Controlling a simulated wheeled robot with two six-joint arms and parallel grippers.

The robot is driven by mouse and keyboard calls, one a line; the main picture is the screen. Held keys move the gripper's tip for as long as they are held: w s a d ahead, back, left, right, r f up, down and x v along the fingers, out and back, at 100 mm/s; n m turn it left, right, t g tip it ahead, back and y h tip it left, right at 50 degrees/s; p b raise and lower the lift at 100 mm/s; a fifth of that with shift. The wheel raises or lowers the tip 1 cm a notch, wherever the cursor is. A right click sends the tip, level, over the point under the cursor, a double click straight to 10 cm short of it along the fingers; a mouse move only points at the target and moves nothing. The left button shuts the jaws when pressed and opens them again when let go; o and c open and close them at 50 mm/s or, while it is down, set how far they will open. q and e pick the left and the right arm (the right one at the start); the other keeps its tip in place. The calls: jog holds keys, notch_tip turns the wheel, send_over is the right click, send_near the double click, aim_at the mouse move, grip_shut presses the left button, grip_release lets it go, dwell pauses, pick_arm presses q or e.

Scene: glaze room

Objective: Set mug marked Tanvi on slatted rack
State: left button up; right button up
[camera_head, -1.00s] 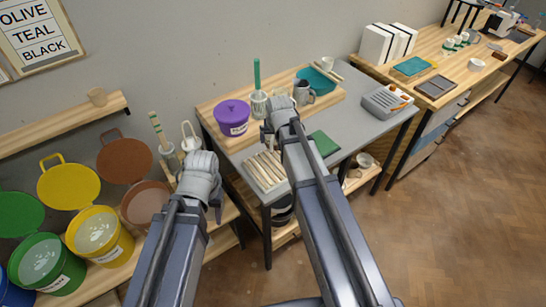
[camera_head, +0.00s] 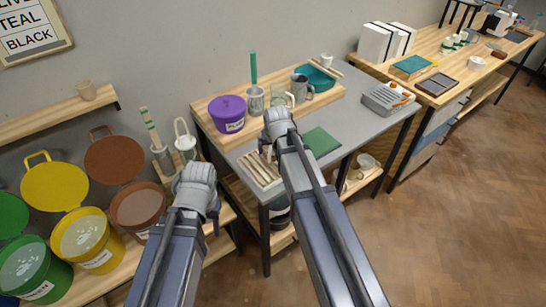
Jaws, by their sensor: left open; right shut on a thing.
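The slatted rack (camera_head: 257,171) lies on the near left part of the grey table. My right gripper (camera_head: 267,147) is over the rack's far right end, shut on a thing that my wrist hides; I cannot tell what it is. A grey mug (camera_head: 302,93) stands on the wooden board behind it. I can read no name on any mug. My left gripper (camera_head: 212,222) is open and empty, left of the table over the lower bench.
A purple tub (camera_head: 227,112), glass jars and a teal bowl (camera_head: 316,77) crowd the wooden board (camera_head: 329,97). A green mat (camera_head: 320,142) lies right of the rack. A grey box (camera_head: 387,100) stands on the table's right. Open glaze buckets (camera_head: 138,206) line the left bench.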

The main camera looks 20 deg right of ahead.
pick_arm(q)
jog(key=shift+f+b, duration=0.7)
jog(key=shift+f, duration=0.45)
pick_arm(e)
jog(key=shift+f, duration=1.2)
pick_arm(q)
jog(key=shift+f, duration=0.1)
pick_arm(e)
jog(key=shift+f, duration=0.2)
jog(key=o, duration=1.3)
jog(key=shift+r, duration=0.1)
jog(key=shift+r, duration=0.1)
jog(key=d+p+v, duration=0.1)
jog(key=p+v, duration=1)
jog(key=v, duration=0.1)
pick_arm(q)
notch_tip(320, 180, up, 11)
pick_arm(e)
jog(key=s+a+n+g, duration=0.2)
jog(key=s+a+n, duration=0.1)
jog(key=s+a, duration=0.4)
jog(key=s+a+f+n+g, duration=0.1)
jog(key=s+a+n+g, duration=0.1)
jog(key=s+a, duration=0.5)
jog(key=s+g, duration=0.1)
jog(key=s, duration=0.3)
jog(key=shift+s+f+n+h, duration=0.2)
jog(key=shift+s+n+h, duration=0.2)
